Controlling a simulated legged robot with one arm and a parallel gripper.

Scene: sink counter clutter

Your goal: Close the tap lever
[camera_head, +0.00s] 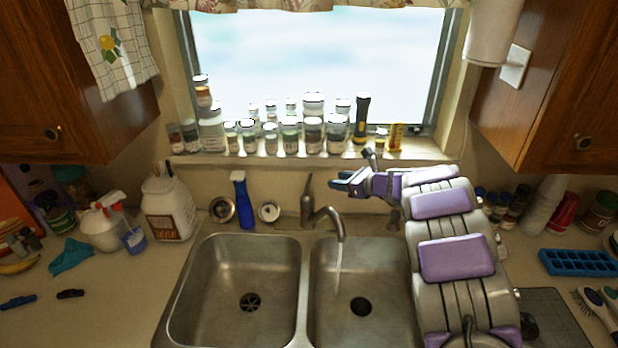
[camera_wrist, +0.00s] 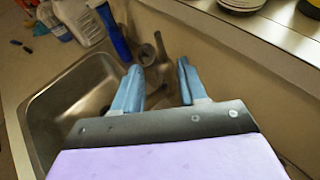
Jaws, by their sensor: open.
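The metal tap (camera_head: 328,215) stands behind the double sink, with its spout over the right basin and a stream of water (camera_head: 338,268) running from it. Its tap lever (camera_head: 307,190) points up, left of the spout. My gripper (camera_head: 338,181) is open and empty, to the right of the lever and apart from it, above the spout. In the wrist view the two blue fingers (camera_wrist: 158,72) are spread, with the slim grey lever (camera_wrist: 160,46) beyond the gap between them. The tap's lower part is hard to make out there.
A blue spray bottle (camera_head: 241,202) and a round white-topped item (camera_head: 269,212) stand left of the tap. The window sill above holds several jars and a dark flashlight (camera_head: 361,118). Both sink basins (camera_head: 235,265) look empty of dishes.

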